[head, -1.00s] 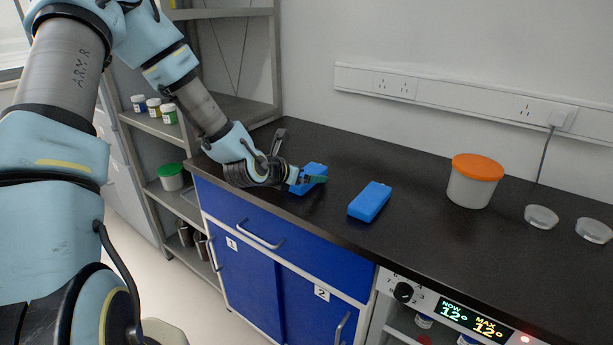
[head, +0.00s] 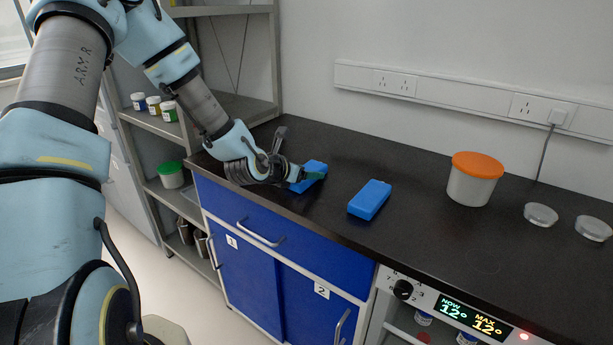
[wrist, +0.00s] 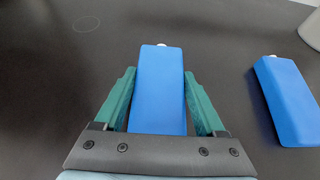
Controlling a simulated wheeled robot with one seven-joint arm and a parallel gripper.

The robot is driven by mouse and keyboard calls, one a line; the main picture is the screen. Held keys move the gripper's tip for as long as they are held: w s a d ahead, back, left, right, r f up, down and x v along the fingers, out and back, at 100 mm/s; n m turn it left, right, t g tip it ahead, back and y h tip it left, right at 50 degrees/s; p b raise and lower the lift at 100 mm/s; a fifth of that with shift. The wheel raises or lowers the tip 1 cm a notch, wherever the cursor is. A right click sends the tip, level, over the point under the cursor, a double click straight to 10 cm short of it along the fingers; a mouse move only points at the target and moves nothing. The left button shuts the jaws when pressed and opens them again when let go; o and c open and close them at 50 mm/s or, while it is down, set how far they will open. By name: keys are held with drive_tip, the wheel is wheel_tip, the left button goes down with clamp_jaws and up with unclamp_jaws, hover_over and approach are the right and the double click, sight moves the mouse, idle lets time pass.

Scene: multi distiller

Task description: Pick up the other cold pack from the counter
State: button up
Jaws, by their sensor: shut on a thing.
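Two blue cold packs are in view on the black counter (head: 420,238). My gripper (head: 312,178) is at the left cold pack (head: 309,180), near the counter's front edge. In the wrist view, the green fingers of my gripper (wrist: 160,95) lie along both sides of this cold pack (wrist: 160,85), shut on it. It appears to be at counter level; I cannot tell whether it is lifted. The second cold pack (head: 370,199) lies flat to the right, apart from my gripper, and also shows at the right of the wrist view (wrist: 287,98).
A white tub with an orange lid (head: 475,179) stands farther right, beside two clear dishes (head: 540,214) (head: 593,228). Grey shelving (head: 240,105) with small jars stands at the left end. The counter between the packs and the wall is clear.

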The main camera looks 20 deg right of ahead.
drive_tip(key=shift+c, duration=0.9)
